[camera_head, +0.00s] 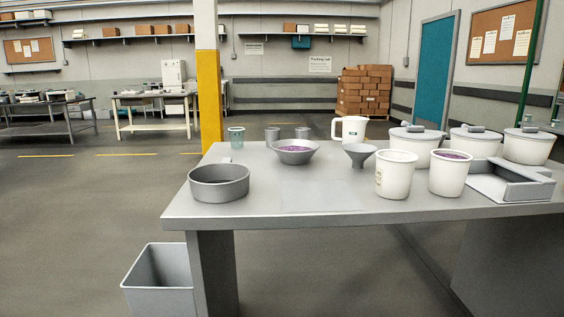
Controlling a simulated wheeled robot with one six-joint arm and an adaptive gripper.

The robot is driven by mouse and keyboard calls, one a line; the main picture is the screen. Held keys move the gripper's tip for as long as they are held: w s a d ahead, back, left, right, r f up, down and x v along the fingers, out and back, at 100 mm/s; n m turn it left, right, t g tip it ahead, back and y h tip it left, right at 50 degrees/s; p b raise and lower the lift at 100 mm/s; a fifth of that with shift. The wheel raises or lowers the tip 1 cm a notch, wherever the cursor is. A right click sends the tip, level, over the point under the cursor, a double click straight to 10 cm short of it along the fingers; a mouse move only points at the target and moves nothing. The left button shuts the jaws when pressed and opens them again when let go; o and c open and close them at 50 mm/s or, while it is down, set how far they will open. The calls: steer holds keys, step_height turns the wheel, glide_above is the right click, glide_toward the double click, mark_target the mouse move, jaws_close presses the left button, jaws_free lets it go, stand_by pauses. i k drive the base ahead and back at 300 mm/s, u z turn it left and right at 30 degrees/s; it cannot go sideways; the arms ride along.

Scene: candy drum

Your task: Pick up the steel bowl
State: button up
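A grey flared steel bowl (294,158) stands upright near the back middle of the grey table (290,205), with small purple pieces inside. A wider, dark grey round pan (219,191) with straight low walls stands at the table's left front edge. It looks empty, though its near wall hides part of the floor. My gripper is not in view, so its place and state do not show.
A grey funnel (359,157) stands right of the bowl, with a white jug (350,130) behind it. Small cups (272,134) stand behind the bowl. White tubs (397,180), lidded pots (416,147) and a tray (512,191) crowd the right. A bin (160,295) stands below left.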

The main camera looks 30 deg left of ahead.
mark_target(295, 153)
steer(key=u, duration=1.35)
